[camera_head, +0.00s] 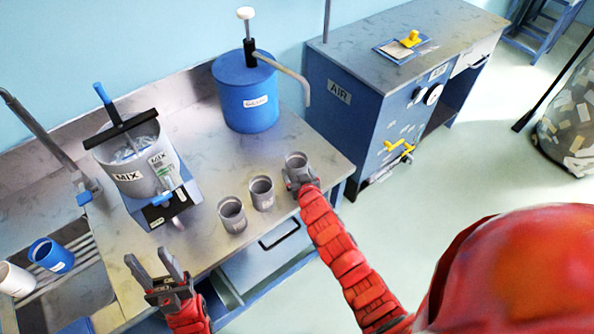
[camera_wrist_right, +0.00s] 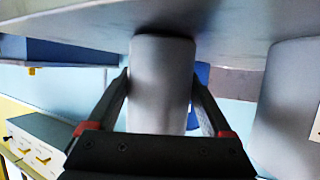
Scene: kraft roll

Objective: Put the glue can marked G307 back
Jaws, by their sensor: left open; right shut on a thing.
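Three grey cans stand in a row near the front of the steel bench (camera_head: 190,235): a left can (camera_head: 232,215), a middle can (camera_head: 261,193) and a right can (camera_head: 298,162). My right gripper (camera_head: 297,181) is shut on the right can, near the bench's right end. In the right wrist view the held can (camera_wrist_right: 162,85) is between the two fingers, and another can (camera_wrist_right: 290,110) shows beside it. The mark G307 cannot be read on any can. My left gripper (camera_head: 165,272) is open and empty, in front of the bench.
A blue pump drum (camera_head: 245,95) stands behind the cans. A mixer with a MIX pot (camera_head: 140,165) is to the left. A blue cup (camera_head: 52,256) and a white cup (camera_head: 15,280) sit at the far left. A blue AIR cabinet (camera_head: 345,100) stands to the right.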

